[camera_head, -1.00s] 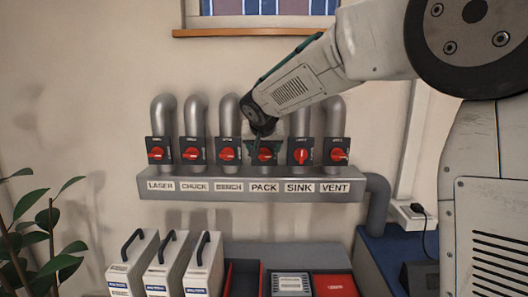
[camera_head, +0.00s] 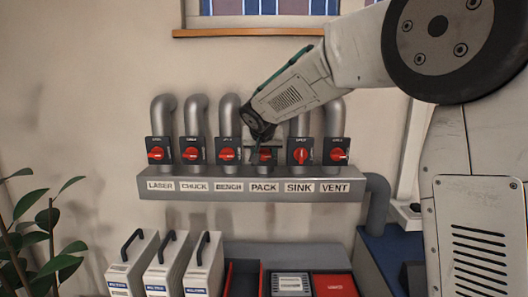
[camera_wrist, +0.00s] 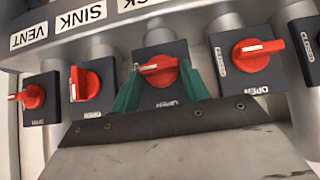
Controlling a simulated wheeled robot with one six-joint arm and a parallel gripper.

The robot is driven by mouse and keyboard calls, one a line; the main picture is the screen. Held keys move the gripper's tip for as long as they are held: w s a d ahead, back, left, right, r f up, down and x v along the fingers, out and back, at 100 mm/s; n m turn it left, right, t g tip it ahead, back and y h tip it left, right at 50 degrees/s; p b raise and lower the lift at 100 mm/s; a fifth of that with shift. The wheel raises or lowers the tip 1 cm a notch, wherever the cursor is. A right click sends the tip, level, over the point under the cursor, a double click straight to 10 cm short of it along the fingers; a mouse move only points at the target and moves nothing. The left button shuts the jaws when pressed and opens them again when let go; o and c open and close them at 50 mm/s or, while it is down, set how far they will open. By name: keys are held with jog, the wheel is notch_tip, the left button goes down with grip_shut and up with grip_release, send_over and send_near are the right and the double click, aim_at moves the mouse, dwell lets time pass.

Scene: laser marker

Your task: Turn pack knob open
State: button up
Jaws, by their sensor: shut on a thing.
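The red PACK knob (camera_wrist: 160,72) sits on a dark square plate (camera_wrist: 150,99) marked OPEN in the wrist view. Its bar lies nearly crosswise, with the white mark at its left end there. My gripper (camera_wrist: 162,80) has its two green fingers on either side of this knob and is shut on it. In the head view the PACK knob (camera_head: 266,154) is partly covered by my gripper (camera_head: 262,142), which reaches it from above. The PACK label (camera_head: 264,187) shows below it.
The SINK knob (camera_head: 300,156) stands upright beside it; the BENCH knob (camera_head: 228,155) lies crosswise on the other side. Grey pipes (camera_head: 195,110) rise behind the plates. White cases (camera_head: 205,265) and a red box (camera_head: 334,285) stand below. A plant (camera_head: 45,245) is at left.

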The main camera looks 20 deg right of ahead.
jog(key=n+h, duration=0.1)
jog(key=a+g+h, duration=0.1)
jog(key=shift+w+f+n+h, duration=0.1)
jog(key=shift+n+h, duration=0.3)
jog(key=n+h, duration=0.2)
jog(key=h, duration=0.1)
jog(key=a+f+n+h, duration=0.1)
jog(key=n+h, duration=0.1)
jog(key=h, duration=0.1)
jog(key=f+n+h, duration=0.1)
jog(key=n+h, duration=0.2)
jog(key=h, duration=0.1)
jog(key=shift+w+a+f, duration=0.15)
jog(key=shift+w, duration=0.1)
jog(key=shift+t, duration=0.3)
dwell(0.4)
jog(key=o, duration=1)
